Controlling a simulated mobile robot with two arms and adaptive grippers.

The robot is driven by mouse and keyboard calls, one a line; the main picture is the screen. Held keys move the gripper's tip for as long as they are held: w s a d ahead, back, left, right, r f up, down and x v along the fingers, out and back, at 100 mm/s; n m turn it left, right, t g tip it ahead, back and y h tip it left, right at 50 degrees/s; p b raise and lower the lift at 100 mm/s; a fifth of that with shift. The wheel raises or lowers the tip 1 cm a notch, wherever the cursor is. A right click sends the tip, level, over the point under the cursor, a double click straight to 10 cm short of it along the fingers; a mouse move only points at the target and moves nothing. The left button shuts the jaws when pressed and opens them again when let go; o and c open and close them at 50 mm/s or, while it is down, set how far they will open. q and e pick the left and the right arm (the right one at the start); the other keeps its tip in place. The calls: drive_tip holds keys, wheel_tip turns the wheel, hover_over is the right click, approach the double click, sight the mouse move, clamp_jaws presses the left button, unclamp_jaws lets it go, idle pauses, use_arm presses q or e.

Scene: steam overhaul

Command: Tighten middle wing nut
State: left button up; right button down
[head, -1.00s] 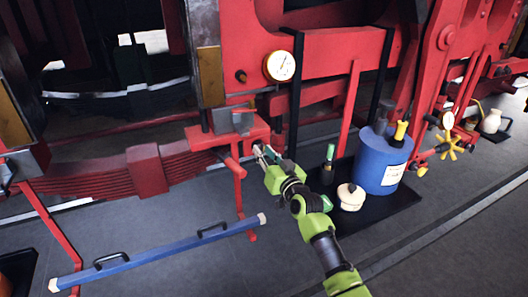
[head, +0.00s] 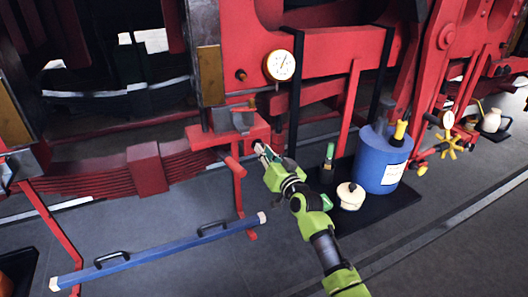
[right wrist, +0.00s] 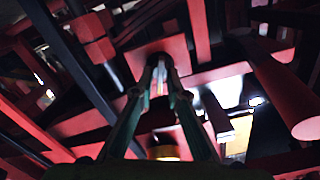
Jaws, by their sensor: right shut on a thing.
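My right gripper (head: 263,152) is beside the red bracket (head: 225,135) at the right end of the leaf spring (head: 120,175). Its fingers are closed together on something small just under the frame. In the right wrist view the two fingers (right wrist: 161,75) run inward and meet at a small pale and reddish piece in front of a dark opening. I take this piece for the wing nut, but its wings are too small and dark to make out. I cannot pick out any other wing nuts. My left gripper is not in view.
A pressure gauge (head: 279,66) is on the red frame above the gripper. A blue drum (head: 382,160), a cream pot (head: 350,196) and a green bottle (head: 328,160) stand on a black mat (head: 385,212). A blue bar with handles (head: 155,251) lies across the front left.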

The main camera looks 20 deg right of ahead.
drive_tip(key=m, duration=0.6)
drive_tip(key=m+p, duration=0.1)
drive_tip(key=m, duration=0.5)
drive_tip(key=shift+d+f, duration=0.15)
drive_tip(key=shift+f, duration=0.05)
idle(1.1)
drive_tip(key=c, duration=2.2)
unclamp_jaws()
drive_tip(key=shift+c, duration=0.2)
drive_tip(key=s, duration=1.2)
drive_tip(key=shift+d, duration=0.2)
